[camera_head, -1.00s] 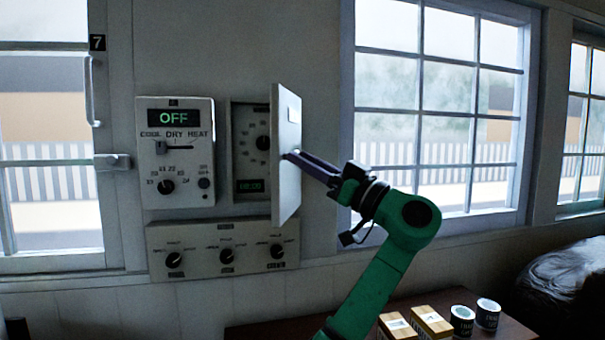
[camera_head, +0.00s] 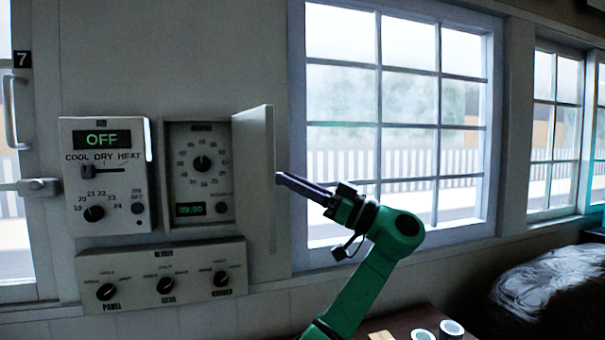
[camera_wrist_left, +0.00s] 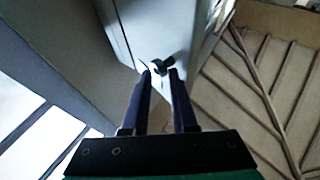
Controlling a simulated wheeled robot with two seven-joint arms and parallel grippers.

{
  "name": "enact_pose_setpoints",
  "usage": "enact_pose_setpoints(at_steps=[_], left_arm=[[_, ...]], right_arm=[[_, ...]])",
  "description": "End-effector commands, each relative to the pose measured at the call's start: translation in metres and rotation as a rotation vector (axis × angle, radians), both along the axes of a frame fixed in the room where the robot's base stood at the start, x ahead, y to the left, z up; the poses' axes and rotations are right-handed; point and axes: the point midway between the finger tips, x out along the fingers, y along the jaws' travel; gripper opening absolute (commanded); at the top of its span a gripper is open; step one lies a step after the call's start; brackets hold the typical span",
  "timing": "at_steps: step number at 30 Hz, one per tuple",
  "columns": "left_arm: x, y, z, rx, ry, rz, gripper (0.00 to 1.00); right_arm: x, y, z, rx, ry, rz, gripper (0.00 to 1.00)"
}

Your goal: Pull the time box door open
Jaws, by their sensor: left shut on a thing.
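The time box (camera_head: 203,222) hangs on the wall in the head view, with a dial and a green lit display inside. Its pale door (camera_head: 254,165) is hinged on the right side and stands wide open, sticking out from the wall. My left gripper (camera_head: 281,179) is at the door's outer face, right of it. In the left wrist view its two fingers (camera_wrist_left: 160,73) are shut on a small dark knob (camera_wrist_left: 160,66) on the door (camera_wrist_left: 140,25). The fingertips are partly hidden behind the door in the head view. My right gripper is not in view.
An air-conditioner panel (camera_head: 107,215) reading OFF is left of the box, and a panel with three knobs (camera_head: 163,272) is below. A window (camera_head: 297,120) is to the right. Cans (camera_head: 451,328) stand on a table (camera_head: 400,316) below, beside a dark covered shape (camera_head: 550,295).

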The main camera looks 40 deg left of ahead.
Motion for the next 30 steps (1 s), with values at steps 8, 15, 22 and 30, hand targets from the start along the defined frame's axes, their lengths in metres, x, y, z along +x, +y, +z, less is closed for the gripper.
enact_pose_setpoints(at_steps=[8, 15, 22, 30], left_arm=[[0.0005, 0.0067, 0.0007, -0.009, 0.003, 0.011, 0.0], [0.0004, 0.0065, 0.0007, -0.009, 0.003, 0.011, 0.49], [0.0009, 0.0057, -0.0005, -0.01, 0.004, 0.01, 0.61], [0.0011, 0.0049, -0.0013, -0.008, 0.004, 0.009, 0.61]], right_arm=[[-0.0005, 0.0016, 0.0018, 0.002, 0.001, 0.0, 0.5], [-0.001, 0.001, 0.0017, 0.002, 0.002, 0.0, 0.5], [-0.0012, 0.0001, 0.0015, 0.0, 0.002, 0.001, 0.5], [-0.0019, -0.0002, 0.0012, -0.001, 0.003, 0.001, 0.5]])
